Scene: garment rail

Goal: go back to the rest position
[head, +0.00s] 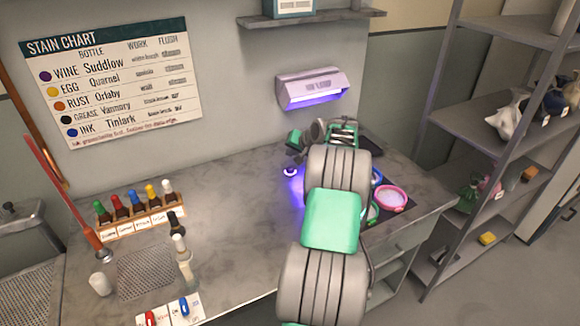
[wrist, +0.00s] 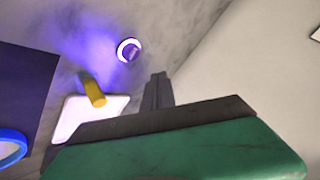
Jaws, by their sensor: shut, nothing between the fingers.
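My gripper (head: 297,140) is above the back of the grey worktop (head: 235,190), under the lit purple lamp (head: 312,90). My own arm hides part of the worktop in the head view. In the wrist view my gripper's fingers (wrist: 158,90) are together with nothing between them. Beyond them lie a white ring-shaped item with a dark centre (wrist: 129,50) and a yellow cylinder (wrist: 93,92) on a white pad (wrist: 75,120). The ring item also shows in the head view (head: 290,172), just below my gripper.
A pink-rimmed dish (head: 391,198) is right of my arm. Metal shelves (head: 490,120) stand at the right. The worktop's middle left is clear.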

